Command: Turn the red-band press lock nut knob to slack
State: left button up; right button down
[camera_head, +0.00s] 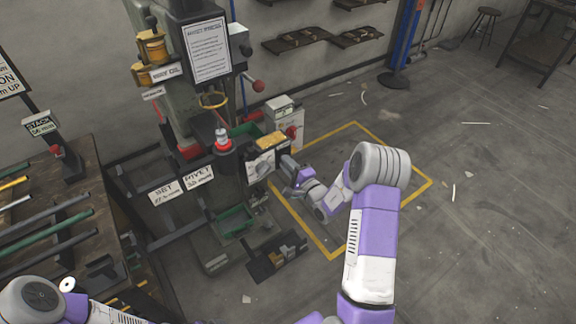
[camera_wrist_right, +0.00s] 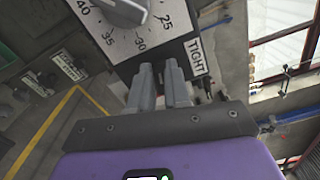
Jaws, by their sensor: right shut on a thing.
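The press with a red band (camera_head: 190,151) stands left of centre in the head view. Its dial box (camera_head: 262,163) faces my right arm. In the right wrist view a white dial plate (camera_wrist_right: 120,40) fills the top, with a grey round knob (camera_wrist_right: 125,10) and numbers around it. A "TIGHT" label (camera_wrist_right: 197,58) is beside my right gripper (camera_wrist_right: 163,75). The fingers are shut on what appears to be the lock nut knob at the plate's lower edge; the knob is mostly hidden between them. My right gripper also shows at the box (camera_head: 290,170). My left gripper is out of view.
A wooden rack table (camera_head: 80,240) with coloured bars is at the left.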

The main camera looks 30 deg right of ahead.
jog(key=shift+f+n, duration=0.15)
jog(key=shift+n, duration=0.65)
jog(key=c, duration=1.1)
grip_release()
jog(key=s, duration=0.2)
jog(key=s+p, duration=0.1)
jog(key=s, duration=0.4)
jog(key=shift+s+d, duration=0.3)
